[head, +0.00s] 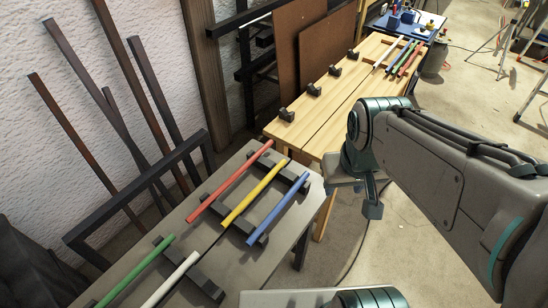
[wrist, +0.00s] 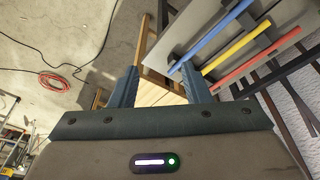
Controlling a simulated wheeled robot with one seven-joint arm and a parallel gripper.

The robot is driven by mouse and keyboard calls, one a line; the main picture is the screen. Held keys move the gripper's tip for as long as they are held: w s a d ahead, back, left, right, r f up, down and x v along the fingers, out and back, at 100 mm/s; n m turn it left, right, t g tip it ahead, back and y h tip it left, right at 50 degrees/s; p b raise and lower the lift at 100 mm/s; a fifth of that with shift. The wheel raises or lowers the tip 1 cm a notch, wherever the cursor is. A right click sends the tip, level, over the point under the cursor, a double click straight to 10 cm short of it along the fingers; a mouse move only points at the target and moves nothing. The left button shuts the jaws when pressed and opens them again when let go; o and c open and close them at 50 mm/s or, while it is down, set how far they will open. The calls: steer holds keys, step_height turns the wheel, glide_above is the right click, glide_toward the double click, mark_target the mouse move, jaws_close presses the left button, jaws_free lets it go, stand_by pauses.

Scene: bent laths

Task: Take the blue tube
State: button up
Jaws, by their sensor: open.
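The blue tube (head: 279,209) lies at the right end of a row of tubes on the grey table in the head view, resting across dark supports. It also shows in the wrist view (wrist: 212,35), at the upper right. My gripper (head: 358,192) is to the right of the blue tube, beyond the table's edge and apart from it. In the wrist view, its two fingers (wrist: 160,82) are spread with nothing between them. The fingers point toward the floor and a wooden table.
A yellow tube (head: 255,193) and a red tube (head: 229,181) lie left of the blue one. A green tube (head: 136,270) and a white tube (head: 171,279) lie nearer. A wooden table (head: 325,110) with more thin tubes stands behind. Dark laths (head: 108,98) lean on the wall.

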steer(key=w+a+n+g+p, duration=0.1)
steer(key=w+a+n+p, duration=0.2)
steer(key=n, duration=0.4)
steer(key=n+g+p, duration=0.2)
steer(key=n+p, duration=0.3)
steer(key=n, duration=1.6)
glide_above(280, 204)
step_height(280, 204, down, 10)
steer(key=f, duration=0.8)
steer(key=shift+s+d+f, duration=0.1)
steer(key=shift+s+f, duration=0.1)
steer(key=shift+s, duration=0.05)
steer(key=shift+w+f, duration=0.15)
steer(key=shift+f, duration=1.25)
steer(key=shift+w+f, duration=0.1)
steer(key=shift+f, duration=1.3)
jaws_close()
